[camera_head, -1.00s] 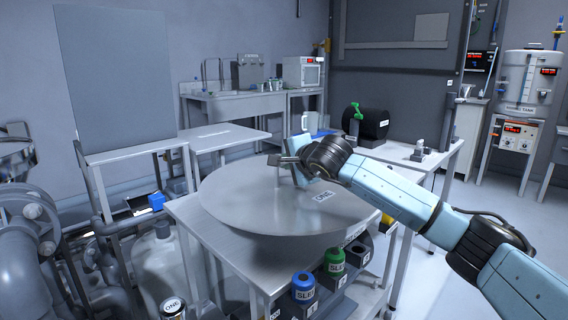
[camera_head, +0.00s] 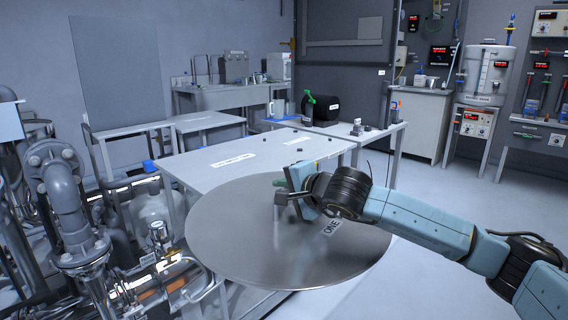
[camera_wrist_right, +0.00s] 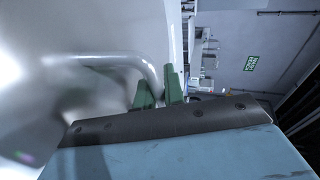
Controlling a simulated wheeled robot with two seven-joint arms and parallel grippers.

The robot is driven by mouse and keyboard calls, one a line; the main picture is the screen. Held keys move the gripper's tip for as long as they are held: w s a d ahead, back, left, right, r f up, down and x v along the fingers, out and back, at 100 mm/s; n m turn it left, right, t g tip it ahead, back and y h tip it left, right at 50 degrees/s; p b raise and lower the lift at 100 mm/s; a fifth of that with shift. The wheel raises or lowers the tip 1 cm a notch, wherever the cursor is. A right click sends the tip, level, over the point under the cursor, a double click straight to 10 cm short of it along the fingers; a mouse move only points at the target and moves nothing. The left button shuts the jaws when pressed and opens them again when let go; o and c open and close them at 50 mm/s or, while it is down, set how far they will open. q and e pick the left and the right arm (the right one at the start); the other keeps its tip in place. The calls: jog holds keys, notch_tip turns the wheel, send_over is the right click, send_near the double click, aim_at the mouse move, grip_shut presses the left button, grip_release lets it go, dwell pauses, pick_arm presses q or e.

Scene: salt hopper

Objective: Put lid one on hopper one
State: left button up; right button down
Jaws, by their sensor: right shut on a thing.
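Lid one is a large round grey metal disc (camera_head: 235,235) with a tag reading ONE (camera_head: 331,228). It is roughly level and covers the front part of the table in the head view. My right gripper (camera_head: 283,192) is at its top, near the middle, shut on its handle. The right wrist view shows the green fingertips (camera_wrist_right: 160,90) at the bent metal handle (camera_wrist_right: 120,60), with the shiny lid (camera_wrist_right: 60,25) beside it. The gap under the lid is hidden. I cannot pick out hopper one in these views. My left gripper is not in view.
Grey pipework (camera_head: 65,195) with flanges stands close to the lid's left. A white-topped table (camera_head: 215,175) lies behind the lid. A black cylinder (camera_head: 321,109) stands on the table farther back. Open floor (camera_head: 445,200) lies at the right.

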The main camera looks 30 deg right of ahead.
aim_at(265, 262)
jog(key=s+a+f+n+y, duration=0.1)
jog(key=s+a, duration=0.2)
jog(key=s, duration=0.2)
jog(key=s+a+f+n+g+y, duration=0.1)
jog(key=s+a+f+y, duration=0.1)
jog(key=s, duration=0.4)
jog(key=s+a+f+n+y, duration=0.1)
jog(key=s+a+f, duration=0.1)
jog(key=s+a, duration=0.2)
jog(key=shift+s+a+n+y, duration=0.3)
jog(key=shift+s+a, duration=0.1)
jog(key=shift+s, duration=0.4)
jog(key=shift+a+r, duration=0.1)
jog(key=shift+r, duration=0.05)
